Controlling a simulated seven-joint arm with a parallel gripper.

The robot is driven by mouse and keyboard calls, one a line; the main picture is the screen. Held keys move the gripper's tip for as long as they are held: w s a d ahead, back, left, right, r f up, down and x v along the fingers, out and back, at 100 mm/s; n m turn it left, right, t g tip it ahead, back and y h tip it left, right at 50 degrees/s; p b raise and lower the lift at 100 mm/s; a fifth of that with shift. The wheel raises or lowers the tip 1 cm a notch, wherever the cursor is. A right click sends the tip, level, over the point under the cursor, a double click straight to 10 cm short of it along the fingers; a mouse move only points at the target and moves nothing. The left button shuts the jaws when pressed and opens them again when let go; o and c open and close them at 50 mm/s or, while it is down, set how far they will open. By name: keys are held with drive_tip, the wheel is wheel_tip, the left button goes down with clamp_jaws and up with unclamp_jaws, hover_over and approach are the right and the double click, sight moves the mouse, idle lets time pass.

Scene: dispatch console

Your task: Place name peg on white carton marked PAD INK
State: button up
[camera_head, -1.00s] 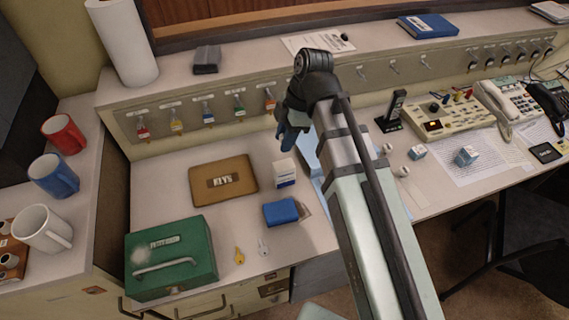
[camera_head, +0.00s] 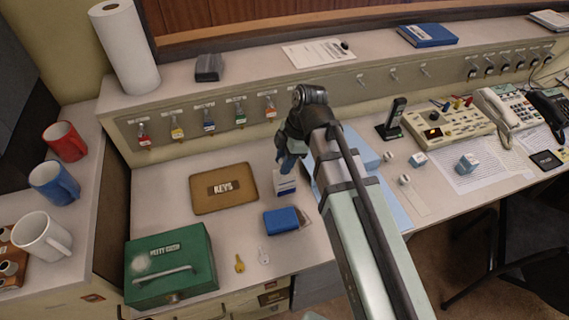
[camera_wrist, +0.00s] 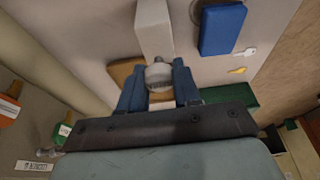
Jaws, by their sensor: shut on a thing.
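My gripper (camera_head: 286,163) is over the white carton (camera_head: 285,184), which stands on the desk right of the brown KEYS board. In the wrist view, the blue fingers (camera_wrist: 160,88) are shut on a pale, rounded name peg (camera_wrist: 159,72). The carton also shows in the wrist view (camera_wrist: 153,28), directly beyond the peg. I cannot tell whether the peg touches the carton. The fingers hide the peg in the head view, and the carton's lettering is too small to read.
A blue box (camera_head: 282,221) lies close in front of the carton. The KEYS board (camera_head: 224,203) and green cash box (camera_head: 170,270) are to the left. Hanging keys (camera_head: 271,108) line the panel behind. Two small white pieces (camera_head: 404,180) stand right of my arm.

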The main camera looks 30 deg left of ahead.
drive_tip(key=shift+f, duration=0.85)
drive_tip(key=shift+f, duration=0.15)
drive_tip(key=o, duration=1)
drive_tip(key=v, duration=1.2)
